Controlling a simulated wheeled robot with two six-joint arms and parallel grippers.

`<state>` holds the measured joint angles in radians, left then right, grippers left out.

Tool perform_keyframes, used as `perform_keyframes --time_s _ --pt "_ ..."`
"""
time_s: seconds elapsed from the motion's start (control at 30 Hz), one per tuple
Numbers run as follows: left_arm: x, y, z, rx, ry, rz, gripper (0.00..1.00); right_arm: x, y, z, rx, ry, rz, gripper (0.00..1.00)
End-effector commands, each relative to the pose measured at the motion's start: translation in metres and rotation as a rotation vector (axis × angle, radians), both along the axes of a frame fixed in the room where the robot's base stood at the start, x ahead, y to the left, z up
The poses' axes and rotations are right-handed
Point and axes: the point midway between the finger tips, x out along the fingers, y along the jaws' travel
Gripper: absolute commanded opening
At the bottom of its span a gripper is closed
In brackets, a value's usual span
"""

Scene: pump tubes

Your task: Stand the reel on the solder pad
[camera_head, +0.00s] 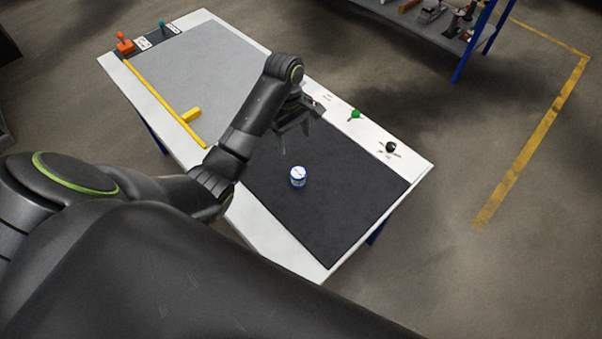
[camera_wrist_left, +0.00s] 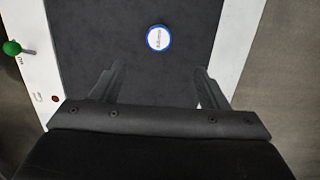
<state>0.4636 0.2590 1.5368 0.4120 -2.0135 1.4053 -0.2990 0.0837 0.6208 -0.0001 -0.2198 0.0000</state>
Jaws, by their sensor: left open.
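The reel (camera_head: 298,177) is a small blue and white cylinder standing upright on the dark mat (camera_head: 340,185) on the table. In the left wrist view the reel (camera_wrist_left: 159,38) shows its white labelled top with a blue rim, beyond the fingertips. My left gripper (camera_head: 296,128) is open and empty above the dark mat, apart from the reel. Its two fingers (camera_wrist_left: 160,78) are spread wide in the wrist view. No label shows which mat is the solder pad; a light grey mat (camera_head: 205,65) covers the other half. My right gripper is not in view.
Orange (camera_head: 124,43) and teal levers are at the far left. The dark mat around the reel is clear.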

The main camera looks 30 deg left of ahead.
Motion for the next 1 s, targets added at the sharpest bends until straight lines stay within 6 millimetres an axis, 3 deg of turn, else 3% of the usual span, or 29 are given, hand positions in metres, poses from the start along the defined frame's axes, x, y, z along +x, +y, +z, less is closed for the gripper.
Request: perform_keyframes --time_s 0.1,0.5,0.73,1.0 --pt "-0.001 -0.002 -0.022 -0.001 -0.001 -0.001 0.68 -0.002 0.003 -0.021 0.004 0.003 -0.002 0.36" --pt "-0.002 -0.008 -0.072 -0.002 -0.004 -0.002 0.68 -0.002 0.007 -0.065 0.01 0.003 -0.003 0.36" --pt "-0.004 -0.013 -0.105 -0.003 0.0 -0.002 0.68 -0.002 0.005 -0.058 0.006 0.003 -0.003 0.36" --pt "-0.004 -0.013 -0.124 -0.001 -0.001 -0.002 0.68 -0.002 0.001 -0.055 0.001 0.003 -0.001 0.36"
